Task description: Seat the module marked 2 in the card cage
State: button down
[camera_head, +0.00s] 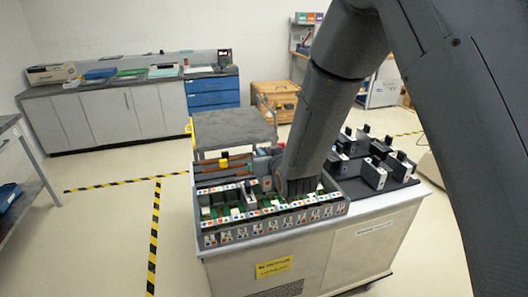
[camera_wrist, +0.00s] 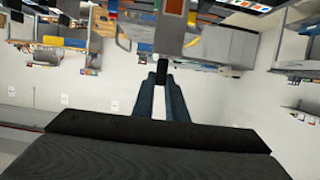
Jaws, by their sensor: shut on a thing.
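The card cage (camera_head: 275,226) sits in the top of the near cart, with numbered labels along its front wall and green boards inside. My arm reaches down over its right half and hides the slots behind it. In the wrist view, my gripper (camera_wrist: 161,82) is shut on a black grip (camera_wrist: 161,66), which seems to belong to a grey module (camera_wrist: 166,42). No number can be read on it, so I cannot tell whether it is module 2. In the head view, the fingertips and the held piece are hidden by my arm. Whether the piece touches the cage is not clear.
Several modules with black grips (camera_head: 374,173) stand on a dark tray right of the cage. A yellow sign (camera_head: 273,268) is on the cart front. A grey trolley (camera_head: 232,132) stands behind. Open floor lies left of the cart, with striped tape (camera_head: 155,225).

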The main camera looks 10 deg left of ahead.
aim_at(267, 187)
jog(key=shift+f+b, duration=4)
jog(key=shift+f, duration=1.95)
jog(key=c, duration=1.7)
grip_release()
jog(key=shift+b+v, duration=1.05)
jog(key=shift+v, duration=2.85)
